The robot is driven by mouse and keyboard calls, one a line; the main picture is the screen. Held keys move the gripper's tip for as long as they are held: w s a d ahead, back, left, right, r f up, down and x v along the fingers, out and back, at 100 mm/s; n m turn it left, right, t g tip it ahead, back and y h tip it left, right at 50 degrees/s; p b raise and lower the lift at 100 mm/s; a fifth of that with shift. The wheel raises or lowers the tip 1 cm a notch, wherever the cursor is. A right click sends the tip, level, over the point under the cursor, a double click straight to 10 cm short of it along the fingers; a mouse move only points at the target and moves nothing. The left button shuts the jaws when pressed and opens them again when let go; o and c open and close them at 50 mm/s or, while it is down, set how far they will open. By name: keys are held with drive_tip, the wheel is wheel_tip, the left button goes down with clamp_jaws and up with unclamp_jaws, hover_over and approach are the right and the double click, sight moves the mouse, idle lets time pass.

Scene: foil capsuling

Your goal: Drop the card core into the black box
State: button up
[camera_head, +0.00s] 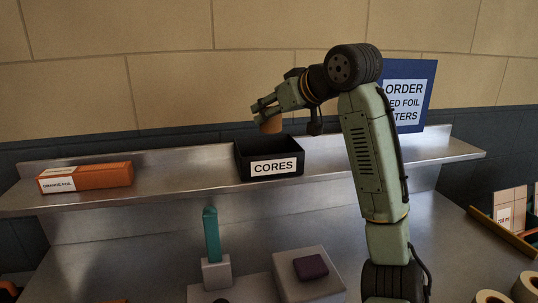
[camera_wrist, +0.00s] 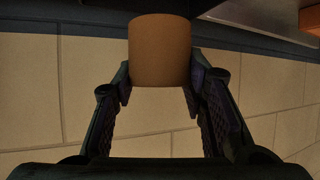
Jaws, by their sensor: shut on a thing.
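The card core (camera_wrist: 160,52) is a short brown cylinder. My gripper (camera_wrist: 160,85) is shut on it, with one finger on each side in the wrist view. In the head view my gripper (camera_head: 262,108) holds the core (camera_head: 271,125) just above the back part of the black box. The black box (camera_head: 270,168), labelled CORES, stands open-topped on the raised metal shelf. The core looks apart from the box rim, though its exact depth over the opening is hard to tell. The inside of the box is dark and its contents cannot be seen.
An orange box (camera_head: 86,178) lies on the shelf (camera_head: 190,172) at left. A blue-framed order sign (camera_head: 408,95) stands behind my arm. Below are a teal upright piece (camera_head: 212,235) on a grey block and a dark purple piece (camera_head: 311,267) on another block. Rolls (camera_head: 527,288) sit lower right.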

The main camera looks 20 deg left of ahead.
sight(277, 131)
drive_tip(key=shift+f+b, duration=1.25)
drive_tip(key=shift+f, duration=1.55)
drive_tip(key=o, duration=0.9)
drive_tip(key=shift+s+d+r, duration=0.1)
drive_tip(key=v, duration=1.2)
